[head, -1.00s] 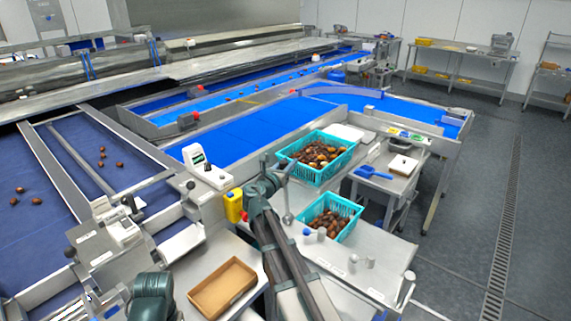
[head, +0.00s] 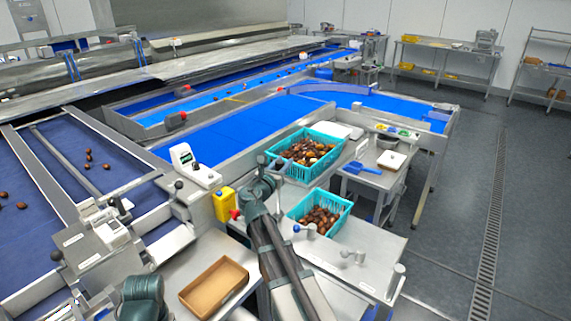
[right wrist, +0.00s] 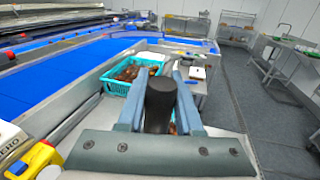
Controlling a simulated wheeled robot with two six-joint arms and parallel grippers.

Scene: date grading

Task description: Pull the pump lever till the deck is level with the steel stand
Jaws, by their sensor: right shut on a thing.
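My right gripper (head: 268,167) is shut on the dark grip of the pump lever (right wrist: 160,102), which stands upright between its two blue-grey fingers in the right wrist view. In the head view the grip is mostly hidden by the gripper. A steel top (head: 345,262) to the right of my right arm bears a small teal crate (head: 345,222) of dates. A larger teal crate (head: 326,167) of dates stands just behind. I cannot tell for sure which surface is the deck and which the steel stand, nor whether they are level. My left gripper is not in view.
A cardboard tray (head: 213,287) lies in front. A blue scoop (head: 362,167) lies on a small steel table at right. The floor at far right is clear.

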